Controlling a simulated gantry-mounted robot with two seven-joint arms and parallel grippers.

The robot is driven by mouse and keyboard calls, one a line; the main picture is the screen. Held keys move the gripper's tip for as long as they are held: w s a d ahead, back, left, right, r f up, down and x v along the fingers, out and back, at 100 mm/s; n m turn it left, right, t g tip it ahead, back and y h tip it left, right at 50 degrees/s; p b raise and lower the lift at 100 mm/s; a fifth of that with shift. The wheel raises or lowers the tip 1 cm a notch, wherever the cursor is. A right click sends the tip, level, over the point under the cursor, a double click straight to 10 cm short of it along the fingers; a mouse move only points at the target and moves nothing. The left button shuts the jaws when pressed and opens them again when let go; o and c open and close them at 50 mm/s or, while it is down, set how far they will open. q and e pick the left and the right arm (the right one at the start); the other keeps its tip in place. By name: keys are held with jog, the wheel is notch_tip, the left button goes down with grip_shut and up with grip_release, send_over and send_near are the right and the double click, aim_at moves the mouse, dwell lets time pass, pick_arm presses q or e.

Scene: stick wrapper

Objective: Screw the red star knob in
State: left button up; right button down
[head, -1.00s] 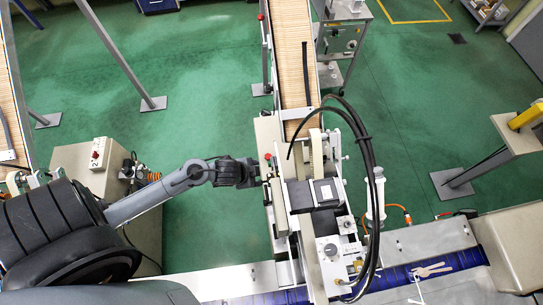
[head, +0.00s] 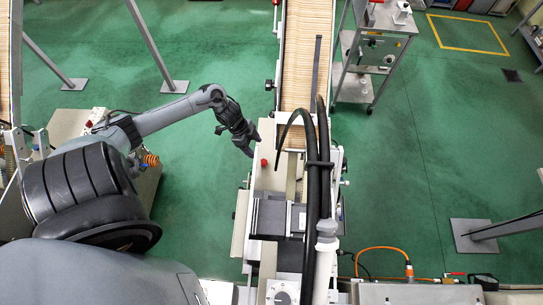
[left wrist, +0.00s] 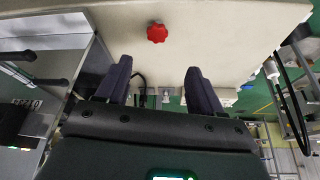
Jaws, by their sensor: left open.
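The red star knob (left wrist: 157,33) sits on the pale side panel of the machine (left wrist: 220,25) in the left wrist view. It is ahead of my left gripper and between the lines of its two fingers, with a gap to the fingertips. In the head view a small red spot (head: 264,162) shows on the machine near my gripper; I cannot tell whether it is the same knob. My left gripper (head: 252,146) is open and empty, close to the machine's left side; its two dark fingers (left wrist: 158,80) are spread. My right gripper is not in view.
A conveyor full of wooden sticks (head: 307,50) runs into the machine from the far side. Black hoses (head: 313,180) arch over the machine. A wheeled cart (head: 375,55) stands to the right. Green floor left of the machine is free.

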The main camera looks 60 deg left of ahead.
aim_at(264, 162)
pick_arm(q)
jog(key=shift+s+b+x, duration=0.2)
jog(key=shift+b+x, duration=0.1)
jog(key=shift+x, duration=2.4)
jog(key=shift+s+b+x, duration=0.15)
jog(key=shift+b+x, duration=0.1)
jog(key=shift+x, duration=2.45)
jog(key=shift+s, duration=0.1)
jog(key=c, duration=1.1)
jog(key=shift+c, duration=0.2)
